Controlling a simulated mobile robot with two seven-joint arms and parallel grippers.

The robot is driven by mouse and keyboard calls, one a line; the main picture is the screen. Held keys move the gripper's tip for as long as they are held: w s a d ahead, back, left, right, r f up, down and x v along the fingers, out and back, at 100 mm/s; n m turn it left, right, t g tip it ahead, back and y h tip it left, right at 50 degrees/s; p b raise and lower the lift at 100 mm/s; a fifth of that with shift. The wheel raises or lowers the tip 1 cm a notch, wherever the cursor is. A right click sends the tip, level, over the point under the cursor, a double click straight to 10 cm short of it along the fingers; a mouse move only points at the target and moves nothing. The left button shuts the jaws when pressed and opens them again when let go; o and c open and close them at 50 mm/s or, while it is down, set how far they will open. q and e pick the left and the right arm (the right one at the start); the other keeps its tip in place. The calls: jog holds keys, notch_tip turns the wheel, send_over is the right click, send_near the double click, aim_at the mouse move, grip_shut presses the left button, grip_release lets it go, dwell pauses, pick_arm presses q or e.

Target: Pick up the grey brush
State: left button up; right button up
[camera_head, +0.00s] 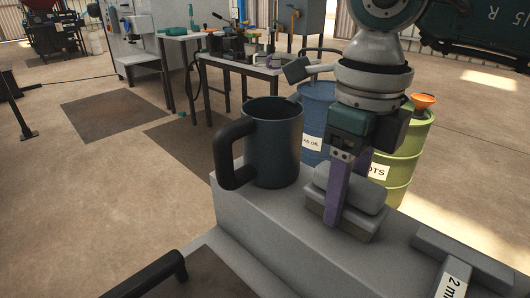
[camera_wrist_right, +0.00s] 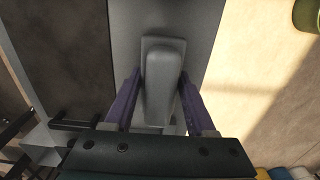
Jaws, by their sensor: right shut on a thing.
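The grey brush (camera_head: 372,204) has a rounded grey handle on a flat rectangular base. It is at the top of the grey machine block, in the middle right of the head view. My right gripper (camera_head: 347,192) comes down from above, with its purple fingers on either side of the brush, shut on it. The right wrist view shows the brush (camera_wrist_right: 162,85) lengthwise between the two purple fingers. The brush's base appears to be on or very close to the surface; I cannot tell if there is a gap. My left gripper is not in view.
A dark blue-grey mug (camera_head: 275,145) stands left of the brush. A grey T-shaped piece labelled "2 m…" (camera_head: 455,262) lies to the right. Behind are a blue barrel (camera_head: 318,105) and a green barrel (camera_head: 408,150) with an orange funnel. A black handle (camera_head: 150,275) is at lower left.

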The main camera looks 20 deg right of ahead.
grip_shut()
notch_tip(320, 180, up, 20)
jog(key=p, duration=0.2)
jog(key=shift+p, duration=0.4)
